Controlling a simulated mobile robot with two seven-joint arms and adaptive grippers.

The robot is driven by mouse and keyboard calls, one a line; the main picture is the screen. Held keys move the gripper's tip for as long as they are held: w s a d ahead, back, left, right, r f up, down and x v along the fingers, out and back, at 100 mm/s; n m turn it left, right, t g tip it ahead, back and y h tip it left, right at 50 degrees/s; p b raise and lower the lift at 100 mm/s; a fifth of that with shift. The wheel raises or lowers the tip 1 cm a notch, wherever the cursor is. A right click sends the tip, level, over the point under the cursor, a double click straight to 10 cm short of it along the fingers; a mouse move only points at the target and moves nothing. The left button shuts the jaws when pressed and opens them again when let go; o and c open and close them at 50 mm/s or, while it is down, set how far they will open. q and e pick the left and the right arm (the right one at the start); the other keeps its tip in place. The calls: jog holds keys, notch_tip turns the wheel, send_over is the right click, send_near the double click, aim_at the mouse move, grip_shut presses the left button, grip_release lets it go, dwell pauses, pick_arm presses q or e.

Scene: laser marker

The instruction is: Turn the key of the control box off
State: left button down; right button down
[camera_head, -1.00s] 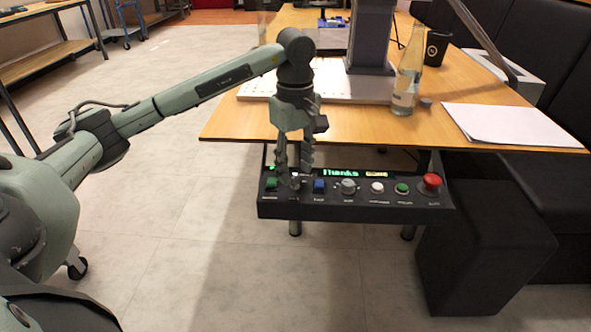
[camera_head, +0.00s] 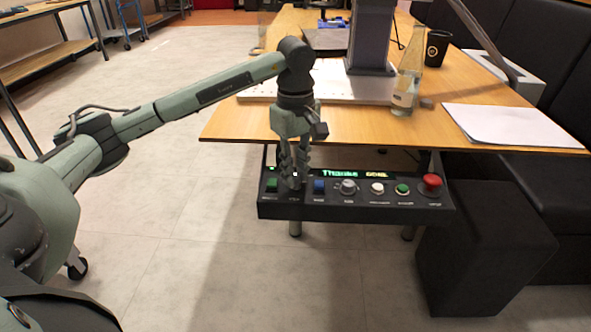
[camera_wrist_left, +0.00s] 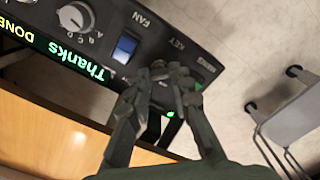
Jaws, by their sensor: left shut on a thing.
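The black control box (camera_head: 350,211) hangs under the front edge of the table. Its display (camera_head: 352,174) reads "Thanks" in green and "DONE" in yellow. My left gripper (camera_head: 294,184) points down at the key position, between a green switch (camera_head: 271,185) and the blue FAN switch (camera_head: 319,186). In the left wrist view, my left gripper (camera_wrist_left: 172,84) is shut on the key (camera_wrist_left: 158,67) beside the KEY label. The fingers cover most of the key, so its exact angle cannot be told. My right gripper is not in view.
A grey knob (camera_head: 348,187), white and green buttons and a red emergency button (camera_head: 432,182) line the box's right side. On the wooden table (camera_head: 235,125) stand a bottle (camera_head: 405,88), a dark cup (camera_head: 437,48) and papers (camera_head: 508,126). A black stool (camera_head: 485,245) stands at right.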

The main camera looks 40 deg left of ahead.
pick_arm(q)
jog(key=shift+n, duration=0.3)
jog(key=n, duration=1)
jog(key=shift+n, duration=0.4)
jog(key=n, duration=0.3)
jog(key=shift+p, duration=0.35)
jog(key=shift+n, duration=1.7)
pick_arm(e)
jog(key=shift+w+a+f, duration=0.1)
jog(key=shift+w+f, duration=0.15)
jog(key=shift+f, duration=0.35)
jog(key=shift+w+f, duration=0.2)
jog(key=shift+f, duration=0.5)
pick_arm(q)
jog(key=c, duration=1.4)
grip_release()
